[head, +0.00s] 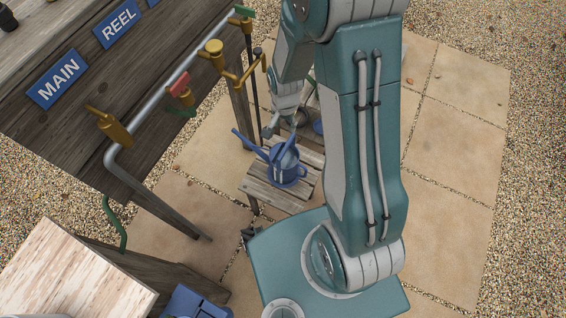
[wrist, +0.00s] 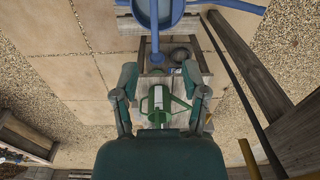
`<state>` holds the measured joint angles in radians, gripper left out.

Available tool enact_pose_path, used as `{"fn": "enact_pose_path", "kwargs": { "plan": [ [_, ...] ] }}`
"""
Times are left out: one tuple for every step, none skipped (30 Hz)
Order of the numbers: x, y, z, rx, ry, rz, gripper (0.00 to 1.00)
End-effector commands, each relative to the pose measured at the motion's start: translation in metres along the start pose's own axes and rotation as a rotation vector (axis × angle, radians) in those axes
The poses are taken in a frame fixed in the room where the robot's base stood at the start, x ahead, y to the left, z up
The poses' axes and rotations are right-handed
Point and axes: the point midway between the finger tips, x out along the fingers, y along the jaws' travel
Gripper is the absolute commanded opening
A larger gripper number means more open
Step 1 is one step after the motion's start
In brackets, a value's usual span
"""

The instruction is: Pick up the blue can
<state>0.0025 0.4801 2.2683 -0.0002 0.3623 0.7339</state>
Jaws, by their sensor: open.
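The blue can (head: 286,175) is a watering can with an arched handle and a long spout pointing up to the left. It stands upright on a small slatted wooden stool (head: 262,190). In the wrist view the can (wrist: 158,14) is cut off by the top edge, with its spout running right. My gripper (head: 281,131) is above and behind the can in the head view, its tips close to the can's handle in the picture. I cannot tell whether they touch. In the wrist view my gripper (wrist: 161,74) has its fingers apart, with nothing held between them.
A green and white object (wrist: 157,104) shows beyond the fingers, with a dark coil (wrist: 180,54) near it. A wooden bench with a metal pipe (head: 180,72) and brass taps stands left of the stool. Paving (head: 455,135) is clear on the right.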

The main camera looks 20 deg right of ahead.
Motion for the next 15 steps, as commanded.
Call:
{"fn": "enact_pose_path", "kwargs": {
  "plan": [
    [0.013, 0.002, 0.002, 0.018, -0.013, 0.011, 0.57],
    [0.017, 0.002, 0.002, 0.028, -0.016, 0.014, 0.57],
    [0.023, 0.003, 0.002, 0.038, -0.019, 0.018, 0.57],
    [0.025, 0.003, 0.003, 0.043, -0.021, 0.019, 0.57],
    [0.027, 0.003, 0.003, 0.047, -0.023, 0.021, 0.57],
    [0.030, 0.004, 0.003, 0.050, -0.024, 0.022, 0.57],
    [0.033, 0.004, 0.003, 0.052, -0.025, 0.023, 0.57],
    [0.035, 0.004, 0.003, 0.052, -0.024, 0.023, 0.57],
    [0.040, 0.004, 0.004, 0.052, -0.025, 0.023, 0.57],
    [0.045, 0.004, 0.004, 0.052, -0.026, 0.024, 0.57],
    [0.049, 0.004, 0.004, 0.051, -0.026, 0.024, 0.57],
    [0.056, 0.004, 0.004, 0.051, -0.026, 0.025, 0.57],
    [0.060, 0.004, 0.004, 0.051, -0.026, 0.024, 0.57],
    [0.065, 0.004, 0.004, 0.050, -0.025, 0.024, 0.57],
    [0.070, 0.004, 0.004, 0.050, -0.025, 0.023, 0.57]
  ]
}}
